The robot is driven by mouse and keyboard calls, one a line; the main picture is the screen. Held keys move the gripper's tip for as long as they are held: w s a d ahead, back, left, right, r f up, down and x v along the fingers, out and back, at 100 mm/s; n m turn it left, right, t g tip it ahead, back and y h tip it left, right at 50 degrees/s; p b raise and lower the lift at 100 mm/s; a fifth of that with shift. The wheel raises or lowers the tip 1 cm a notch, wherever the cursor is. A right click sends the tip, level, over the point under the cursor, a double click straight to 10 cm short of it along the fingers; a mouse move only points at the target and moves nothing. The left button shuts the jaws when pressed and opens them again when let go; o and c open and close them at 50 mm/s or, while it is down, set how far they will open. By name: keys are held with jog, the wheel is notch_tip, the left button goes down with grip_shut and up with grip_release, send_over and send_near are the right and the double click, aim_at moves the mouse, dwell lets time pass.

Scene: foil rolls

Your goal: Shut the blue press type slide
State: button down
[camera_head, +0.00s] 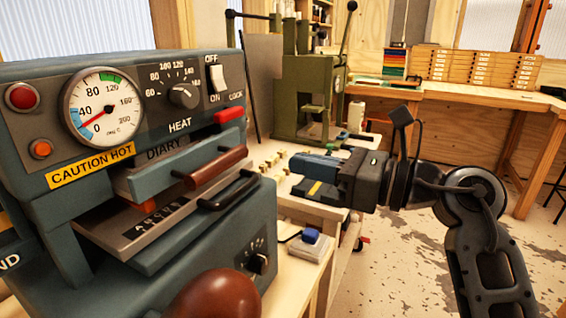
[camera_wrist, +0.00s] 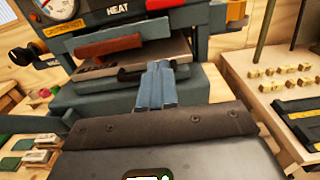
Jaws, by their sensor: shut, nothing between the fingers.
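The blue press (camera_head: 225,225) is a blue-grey machine filling the left of the head view; it also shows in the wrist view (camera_wrist: 100,100). I cannot tell which is the type slide. My gripper (camera_head: 300,170) is shut and empty, right of both handles. In the wrist view its blue fingers (camera_wrist: 158,70) point at the press beside the black handle (camera_wrist: 140,73).
A green press (camera_head: 308,95) stands on the bench behind. Small type blocks (camera_head: 272,160) lie on the bench between. A brown round knob (camera_head: 215,293) juts from the blue press low in front. A blue-topped pad (camera_head: 310,237) lies near the bench edge. Open floor is at right.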

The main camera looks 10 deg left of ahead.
jog(key=v, duration=0.3)
jog(key=y+b, duration=0.2)
jog(key=b, duration=0.2)
send_near(194, 186)
jog(key=x, duration=0.1)
jog(key=p+x, duration=0.1)
jog(key=x, duration=0.1)
jog(key=w+x, duration=0.1)
jog(key=x, duration=0.1)
jog(key=shift+a+f, duration=0.15)
jog(key=shift+f, duration=0.05)
jog(key=shift+w+a+t, duration=0.25)
jog(key=shift+a+t, duration=0.15)
jog(key=shift+a, duration=0.2)
jog(key=shift+f+p+x, duration=0.15)
jog(key=shift+p+x, duration=0.3)
jog(key=shift+x, duration=0.6)
jog(key=shift+f+p+x, duration=0.15)
jog(key=shift+p+x, duration=0.25)
jog(key=shift+x, duration=0.65)
jog(key=shift+a, duration=0.1)
